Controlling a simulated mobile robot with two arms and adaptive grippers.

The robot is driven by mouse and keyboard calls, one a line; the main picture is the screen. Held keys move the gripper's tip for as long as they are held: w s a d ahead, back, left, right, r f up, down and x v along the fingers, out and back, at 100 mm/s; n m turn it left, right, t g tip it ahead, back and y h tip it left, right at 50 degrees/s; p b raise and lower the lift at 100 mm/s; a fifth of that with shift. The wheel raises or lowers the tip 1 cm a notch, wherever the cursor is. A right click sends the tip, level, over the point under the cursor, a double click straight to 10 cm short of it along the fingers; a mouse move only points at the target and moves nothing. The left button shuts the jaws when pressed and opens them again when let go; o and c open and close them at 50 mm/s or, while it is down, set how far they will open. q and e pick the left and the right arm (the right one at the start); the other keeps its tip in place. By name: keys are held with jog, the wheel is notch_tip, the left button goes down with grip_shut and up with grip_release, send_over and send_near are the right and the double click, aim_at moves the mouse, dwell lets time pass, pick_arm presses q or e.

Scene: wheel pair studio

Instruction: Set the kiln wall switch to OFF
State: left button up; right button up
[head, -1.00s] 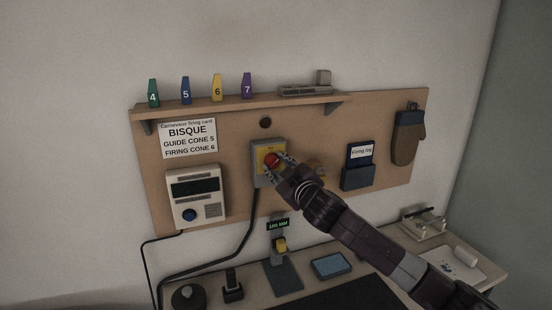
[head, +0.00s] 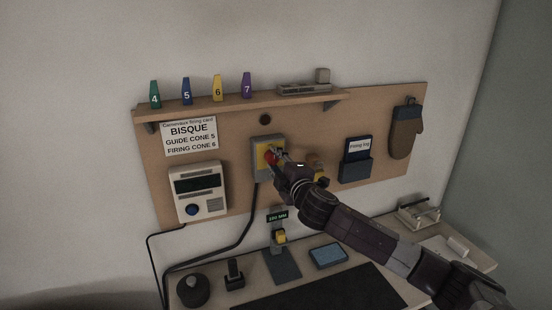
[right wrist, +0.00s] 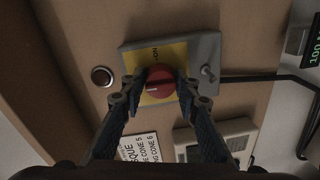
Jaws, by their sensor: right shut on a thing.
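The kiln wall switch is a grey box (head: 258,176) with a yellow face, mounted on the brown wall board. Its round red knob (head: 270,157) also shows in the right wrist view (right wrist: 161,78). My right gripper (head: 277,155) reaches it from the lower right. In the right wrist view its two fingers (right wrist: 161,86) are shut on the red knob, one on each side. An ON label (right wrist: 155,53) shows on the yellow face beside the knob. Any OFF label is hidden or unreadable. My left gripper is not in view.
A controller (head: 198,191) hangs left of the switch. A firing card (head: 189,136) is above it. A shelf (head: 225,107) with numbered cones runs overhead. A log holder (head: 355,170) and a mitt (head: 405,138) hang to the right. A desk (head: 215,290) stands below.

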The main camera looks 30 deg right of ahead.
dwell(0.3)
jog(key=o, duration=1.2)
jog(key=shift+c, duration=0.2)
jog(key=f+v, duration=0.1)
jog(key=v, duration=1.1)
jog(key=shift+r, duration=0.4)
